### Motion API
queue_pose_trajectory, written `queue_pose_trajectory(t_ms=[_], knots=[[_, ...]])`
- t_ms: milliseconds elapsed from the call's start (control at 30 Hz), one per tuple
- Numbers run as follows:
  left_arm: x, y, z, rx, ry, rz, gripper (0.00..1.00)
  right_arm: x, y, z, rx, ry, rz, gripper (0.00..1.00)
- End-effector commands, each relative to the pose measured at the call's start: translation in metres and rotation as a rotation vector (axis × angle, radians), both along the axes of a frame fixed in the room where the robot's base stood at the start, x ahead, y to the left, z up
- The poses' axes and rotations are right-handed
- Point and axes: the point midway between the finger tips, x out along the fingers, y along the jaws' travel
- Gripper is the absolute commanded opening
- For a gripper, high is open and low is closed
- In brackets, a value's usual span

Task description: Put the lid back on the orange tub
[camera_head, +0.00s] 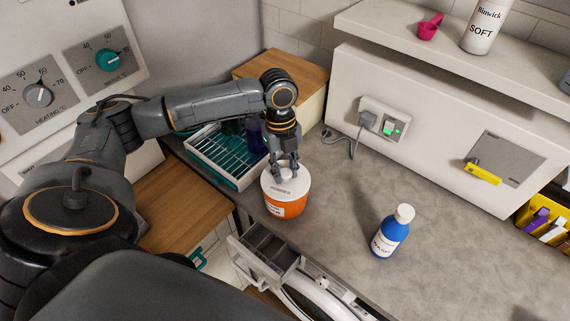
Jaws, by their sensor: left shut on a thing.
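The orange tub (291,208) stands upright on the grey worktop near its left front edge. A pale lid (273,186) is at the top of the tub and covers its opening as far as I can see. My left gripper (286,176) points down over the tub, with its fingers shut on the lid's top. Whether the lid is fully seated all around I cannot tell. My right gripper is not in view.
A white rack (238,178) with bottles stands just left of the tub. A blue bottle with a white cap (391,232) stands to the right. An open drawer (262,249) juts out below the worktop edge. A wall socket with a plug (382,120) is behind.

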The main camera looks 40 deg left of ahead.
Motion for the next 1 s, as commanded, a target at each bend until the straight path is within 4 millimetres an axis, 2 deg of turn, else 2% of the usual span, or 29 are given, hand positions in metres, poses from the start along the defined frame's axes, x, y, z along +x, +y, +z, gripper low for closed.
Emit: queue_pose_trajectory(t_ms=[500,933,967,1000], knots=[[0.0004,0.0001,0.0006,0.000,-0.001,0.001,0.03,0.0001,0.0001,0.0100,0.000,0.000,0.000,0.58],[0.0003,-0.0001,-0.0005,0.000,-0.001,0.000,0.03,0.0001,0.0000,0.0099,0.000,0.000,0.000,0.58],[0.0003,-0.0001,-0.0005,0.000,0.000,0.000,0.33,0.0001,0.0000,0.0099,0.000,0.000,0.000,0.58],[0.0003,-0.0001,-0.0004,0.000,0.000,0.000,0.41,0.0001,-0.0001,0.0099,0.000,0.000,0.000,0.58]])
